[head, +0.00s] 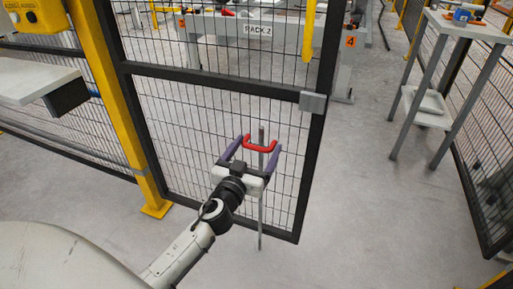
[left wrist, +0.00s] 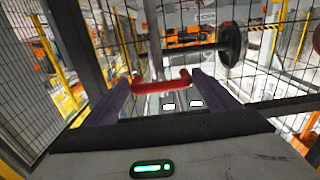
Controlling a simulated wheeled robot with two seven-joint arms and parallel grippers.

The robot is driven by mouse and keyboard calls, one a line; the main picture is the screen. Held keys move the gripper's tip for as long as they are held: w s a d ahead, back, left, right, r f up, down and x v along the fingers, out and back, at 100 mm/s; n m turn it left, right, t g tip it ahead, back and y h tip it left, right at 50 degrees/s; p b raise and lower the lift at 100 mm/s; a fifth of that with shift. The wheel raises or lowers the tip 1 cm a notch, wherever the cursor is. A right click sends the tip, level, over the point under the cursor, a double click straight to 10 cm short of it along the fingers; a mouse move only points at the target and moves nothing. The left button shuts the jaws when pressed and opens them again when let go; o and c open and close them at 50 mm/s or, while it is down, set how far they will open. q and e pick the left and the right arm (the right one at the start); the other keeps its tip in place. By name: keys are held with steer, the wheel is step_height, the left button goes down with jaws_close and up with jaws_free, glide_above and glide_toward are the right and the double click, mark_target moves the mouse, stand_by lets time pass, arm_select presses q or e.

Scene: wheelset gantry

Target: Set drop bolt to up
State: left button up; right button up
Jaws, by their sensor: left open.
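The drop bolt is a thin grey upright rod (head: 260,215) at the mesh gate, with a red U-shaped handle (head: 260,149) near its upper end. The rod's lower end is close to the floor, below the gate's bottom rail in the head view; I cannot tell if it sits in a hole. My left gripper (head: 261,143) is open, one finger on each side of the red handle. In the left wrist view the handle (left wrist: 161,84) lies between the two fingers, with gaps showing. The gripper body hides part of the rod. My right gripper is not in view.
The black-framed gate (head: 228,73) stands beside a yellow post (head: 112,103). A grey block (head: 313,102) is on the gate's right edge. A tall grey stand (head: 441,75) is at the right. The floor between gate and stand is clear.

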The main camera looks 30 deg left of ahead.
mark_target(262, 132)
arm_select(q)
steer(key=shift+w, duration=0.1)
